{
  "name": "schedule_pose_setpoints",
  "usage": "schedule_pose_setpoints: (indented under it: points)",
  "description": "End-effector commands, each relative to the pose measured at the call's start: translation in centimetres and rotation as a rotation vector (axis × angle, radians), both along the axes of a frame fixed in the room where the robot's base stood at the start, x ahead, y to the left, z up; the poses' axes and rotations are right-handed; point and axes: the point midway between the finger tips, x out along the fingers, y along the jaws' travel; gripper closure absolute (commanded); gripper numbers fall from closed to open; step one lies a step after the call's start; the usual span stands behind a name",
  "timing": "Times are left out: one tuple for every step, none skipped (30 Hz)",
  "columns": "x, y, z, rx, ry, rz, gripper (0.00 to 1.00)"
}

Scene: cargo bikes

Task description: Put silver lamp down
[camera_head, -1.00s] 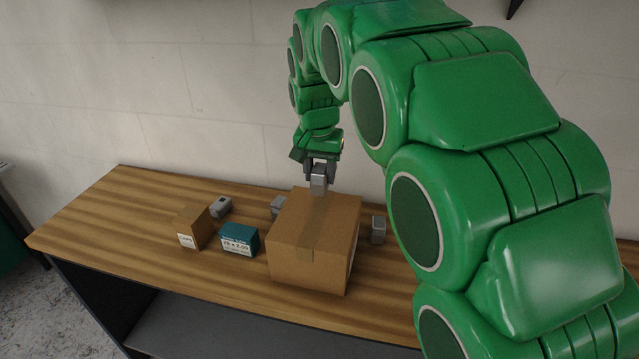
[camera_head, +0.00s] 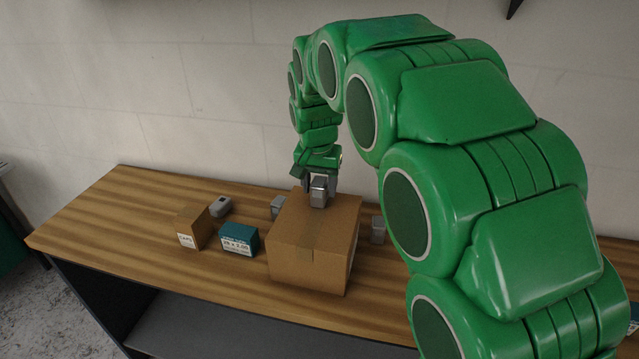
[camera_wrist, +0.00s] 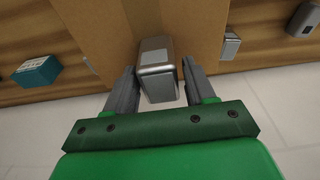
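The silver lamp (camera_head: 319,192), a small grey block-like piece, is at the top of the large cardboard box (camera_head: 310,262), near its back edge. It appears to rest on the box top. My gripper (camera_head: 319,186) is around it from above, with one finger on each side. In the wrist view the lamp (camera_wrist: 157,70) sits between the two fingers (camera_wrist: 159,72), which look spread with narrow gaps beside it. The lamp's underside is hidden.
On the wooden bench (camera_head: 120,215) stand a small brown box (camera_head: 191,228), a teal box (camera_head: 239,240) and grey pieces at left (camera_head: 221,206), behind the large box (camera_head: 277,207) and right of it (camera_head: 378,230). The bench's left end is clear.

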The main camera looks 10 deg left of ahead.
Motion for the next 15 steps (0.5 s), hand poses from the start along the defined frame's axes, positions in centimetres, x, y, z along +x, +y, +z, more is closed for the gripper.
schedule_pose_setpoints:
  points:
    - [0.00,0.00,0.00,0.000,0.000,0.000,0.38]
    - [0.00,0.00,0.00,0.000,0.000,0.000,0.33]
    - [-0.01,0.00,0.00,0.000,0.000,0.000,0.32]
    - [-0.01,0.00,0.00,0.000,0.000,0.000,0.32]
    - [-0.01,0.00,0.00,0.000,0.000,0.000,0.32]
    - [-0.01,0.00,0.00,0.000,0.000,0.000,0.32]
    - [-0.01,0.00,0.00,0.000,0.000,0.000,0.32]
    - [-0.01,0.00,0.00,0.000,0.000,0.000,0.32]
    - [-0.01,0.00,0.01,0.000,0.000,0.000,0.32]
    - [0.00,0.00,0.02,0.000,0.000,0.000,0.32]
    - [0.00,0.01,0.07,0.000,0.000,0.000,0.32]
    - [0.00,0.01,0.20,0.000,0.000,0.000,0.32]
    - [0.00,0.02,0.34,0.001,-0.001,0.000,0.32]
    - [-0.01,0.01,0.55,0.001,-0.001,0.000,0.32]
    - [-0.06,0.00,0.91,0.001,-0.002,0.000,0.32]
